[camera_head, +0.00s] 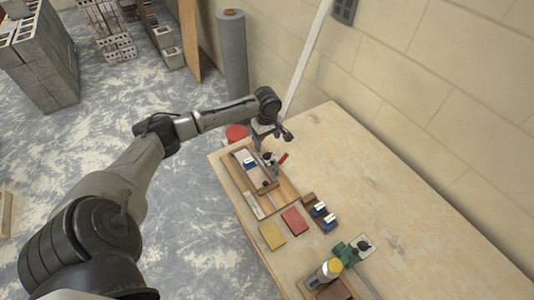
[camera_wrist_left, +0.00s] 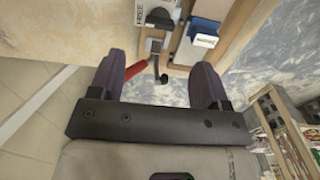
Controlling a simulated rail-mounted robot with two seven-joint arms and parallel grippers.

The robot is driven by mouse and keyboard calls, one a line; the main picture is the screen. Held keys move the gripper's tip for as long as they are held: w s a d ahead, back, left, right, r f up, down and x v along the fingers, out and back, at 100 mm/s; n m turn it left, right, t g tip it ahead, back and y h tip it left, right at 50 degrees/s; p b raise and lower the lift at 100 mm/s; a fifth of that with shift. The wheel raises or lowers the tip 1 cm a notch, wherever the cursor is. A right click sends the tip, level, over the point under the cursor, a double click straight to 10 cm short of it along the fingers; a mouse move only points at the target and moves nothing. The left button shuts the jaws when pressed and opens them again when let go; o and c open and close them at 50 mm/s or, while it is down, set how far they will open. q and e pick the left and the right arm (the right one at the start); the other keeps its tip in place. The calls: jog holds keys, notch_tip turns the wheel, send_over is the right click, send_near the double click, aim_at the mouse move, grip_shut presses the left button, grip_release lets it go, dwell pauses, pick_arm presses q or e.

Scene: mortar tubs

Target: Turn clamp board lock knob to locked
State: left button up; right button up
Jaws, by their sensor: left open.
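The wooden clamp board (camera_head: 284,194) lies at the far left end of the table in the head view. Its edge also shows at the top of the left wrist view (camera_wrist_left: 238,38). On it are a black knob (camera_wrist_left: 160,17) beside a white label reading FREE, and a red-handled lever (camera_wrist_left: 136,69). The red handle also shows in the head view (camera_head: 283,158). My left gripper (camera_wrist_left: 160,80) is open and empty, its fingers either side of the lever area in the picture, with the knob beyond the fingertips. No contact is visible. My right gripper is not in view.
A yellow block (camera_head: 272,235) and a red block (camera_head: 295,221) lie beside the board. Blue-and-brown items (camera_head: 320,213), a green clamp-like tool (camera_head: 352,250) and a yellow-topped container (camera_head: 329,269) stand nearer. The wooden table (camera_head: 400,220) is clear towards the wall.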

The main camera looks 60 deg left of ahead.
aim_at(267, 153)
pick_arm(q)
notch_tip(267, 153, down, 7)
jog(key=shift+f+b, duration=0.1)
jog(key=shift+b, duration=0.3)
jog(key=shift+f, duration=0.85)
